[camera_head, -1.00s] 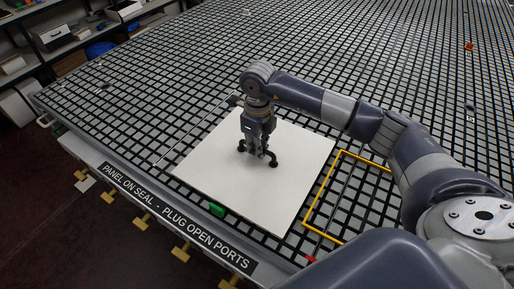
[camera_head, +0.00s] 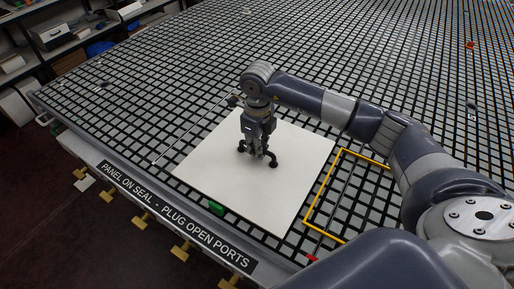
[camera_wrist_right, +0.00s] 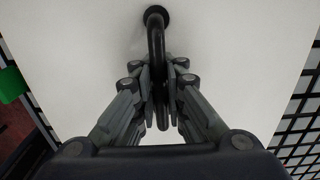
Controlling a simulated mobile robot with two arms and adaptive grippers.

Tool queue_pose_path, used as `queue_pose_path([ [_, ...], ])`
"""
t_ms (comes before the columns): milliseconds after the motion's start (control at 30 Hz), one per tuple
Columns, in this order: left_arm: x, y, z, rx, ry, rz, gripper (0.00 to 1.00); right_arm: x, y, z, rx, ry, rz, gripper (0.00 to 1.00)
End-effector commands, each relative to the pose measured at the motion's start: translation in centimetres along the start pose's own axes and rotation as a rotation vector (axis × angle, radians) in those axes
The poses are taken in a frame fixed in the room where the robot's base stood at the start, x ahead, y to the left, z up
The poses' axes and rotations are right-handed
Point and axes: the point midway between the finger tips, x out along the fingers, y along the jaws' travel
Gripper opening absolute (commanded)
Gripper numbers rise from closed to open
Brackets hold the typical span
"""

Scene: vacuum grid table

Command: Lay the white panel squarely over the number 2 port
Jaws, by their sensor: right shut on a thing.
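The white panel (camera_head: 215,170) lies flat on the grid table, near its front edge, with its black handle (camera_head: 273,162) standing on its middle. My right gripper (camera_head: 258,158) is above the panel and shut on that handle. In the right wrist view the fingers (camera_wrist_right: 160,95) close on both sides of the black handle (camera_wrist_right: 156,35), with the white panel (camera_wrist_right: 90,60) beneath. No number 2 port mark can be read; I cannot tell whether it is under the panel. My left gripper is not in view.
A yellow outlined frame (camera_head: 308,221) lies right of the panel, with a red piece (camera_head: 312,257) near its front corner. A green block (camera_head: 216,208) sits by the panel's front edge. The far grid is mostly clear.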

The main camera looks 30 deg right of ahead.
Motion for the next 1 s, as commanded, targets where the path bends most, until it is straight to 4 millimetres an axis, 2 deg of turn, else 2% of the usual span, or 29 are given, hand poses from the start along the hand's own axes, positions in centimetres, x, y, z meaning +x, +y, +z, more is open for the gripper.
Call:
queue_pose_path([
  [133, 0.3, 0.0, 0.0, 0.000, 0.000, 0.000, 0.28, 0.1, -0.1, 0.1, 0.000, -0.004, -0.001, 0.00],
  [200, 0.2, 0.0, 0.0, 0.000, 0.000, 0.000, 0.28, 0.0, -0.1, 0.1, 0.000, -0.004, -0.001, 0.20],
  [267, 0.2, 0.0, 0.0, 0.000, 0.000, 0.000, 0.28, 0.1, -0.1, 0.1, 0.000, -0.004, -0.001, 0.33],
  [300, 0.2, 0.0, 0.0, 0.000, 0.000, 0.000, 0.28, 0.1, -0.1, 0.1, 0.000, -0.003, -0.001, 0.35],
  [667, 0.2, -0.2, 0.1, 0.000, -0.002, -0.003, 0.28, 0.0, 0.0, 0.0, 0.000, 0.002, 0.000, 0.35],
  [767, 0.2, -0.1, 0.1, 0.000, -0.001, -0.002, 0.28, -1.2, -0.1, 0.0, 0.001, -0.002, -0.002, 0.35],
  [1000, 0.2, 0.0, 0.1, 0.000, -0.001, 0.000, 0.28, -6.3, -0.1, 0.1, -0.001, -0.005, -0.003, 0.35],
])
